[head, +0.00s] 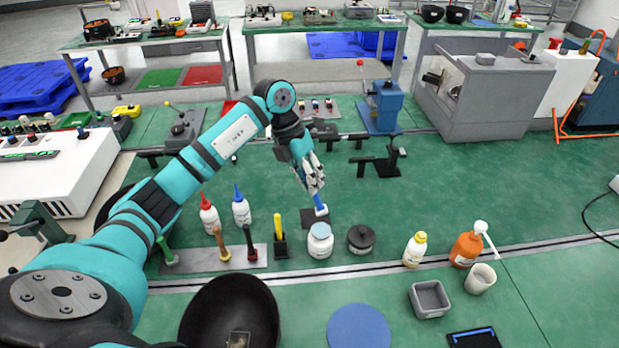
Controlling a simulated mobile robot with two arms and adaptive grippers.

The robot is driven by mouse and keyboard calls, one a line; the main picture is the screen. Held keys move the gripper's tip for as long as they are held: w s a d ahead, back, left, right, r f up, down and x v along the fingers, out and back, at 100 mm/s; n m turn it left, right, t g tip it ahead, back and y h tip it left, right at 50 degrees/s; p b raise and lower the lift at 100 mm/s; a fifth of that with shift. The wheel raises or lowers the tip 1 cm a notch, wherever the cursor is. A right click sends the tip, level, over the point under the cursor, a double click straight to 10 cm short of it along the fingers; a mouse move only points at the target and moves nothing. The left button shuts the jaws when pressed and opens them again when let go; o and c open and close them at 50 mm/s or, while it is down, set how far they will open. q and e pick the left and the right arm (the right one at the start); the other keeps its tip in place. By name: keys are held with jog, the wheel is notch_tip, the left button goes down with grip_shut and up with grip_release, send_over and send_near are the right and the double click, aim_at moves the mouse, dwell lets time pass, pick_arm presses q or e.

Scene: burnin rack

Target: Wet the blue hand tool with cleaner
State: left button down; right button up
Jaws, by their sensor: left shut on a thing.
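The blue hand tool (319,202) stands at a dark stand (318,218) near the middle of the green bench. My left gripper (314,187) is above it, shut on its upper part. The tool's lower end is at the stand; I cannot tell whether it is still seated. Which container holds the cleaner cannot be read from labels. My right gripper is out of view.
A yellow-handled tool (278,230) and a rack (190,261) of other tools stand left of the jar. A dark lidded pot (361,240), pale cup (481,279), grey tray (430,300), blue disc (358,328) and black bowl (215,310) are nearby. Clear bench lies right of centre.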

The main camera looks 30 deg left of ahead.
pick_arm(q)
notch_tip(320, 180, down, 6)
jog(key=b, duration=0.3)
jog(key=shift+r, duration=0.25)
jog(key=shift+f+b, duration=0.65)
dwell(0.9)
jog(key=shift+f+b, duration=0.3)
jog(key=shift+f, duration=0.15)
jog(key=shift+s, duration=0.1)
dwell(1.1)
